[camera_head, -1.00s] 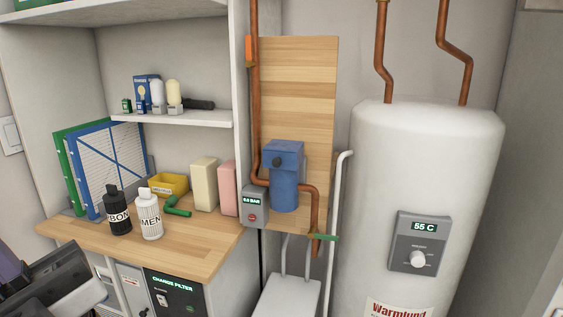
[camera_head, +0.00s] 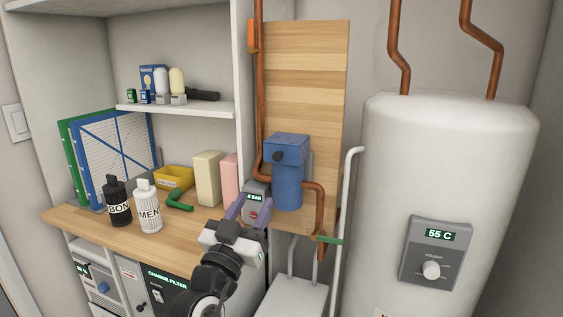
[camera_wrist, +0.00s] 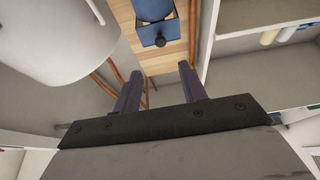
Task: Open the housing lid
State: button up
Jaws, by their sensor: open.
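The blue filter housing (camera_head: 287,190) hangs on the wooden board, joined to copper pipe. Its blue lid (camera_head: 286,148) sits closed on top, with a dark round knob (camera_head: 278,157) on the front. My gripper (camera_head: 250,204) is in front of the grey pressure box, below and left of the housing, and apart from the lid. Its two purple fingers (camera_wrist: 160,82) are spread and empty in the wrist view. The fingers partly cover the pressure box.
A pressure box (camera_head: 257,203) stands left of the housing. The counter (camera_head: 90,218) holds black and white bottles, a yellow bin (camera_head: 174,178), a green pipe piece, and cream and pink blocks. A white pipe (camera_head: 348,190) and the water tank (camera_head: 450,150) stand to the right.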

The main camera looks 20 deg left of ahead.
aim_at(276, 157)
jog(key=p+x, duration=0.5)
jog(key=x, duration=0.8)
jog(key=shift+w+r, duration=0.2)
grip_shut()
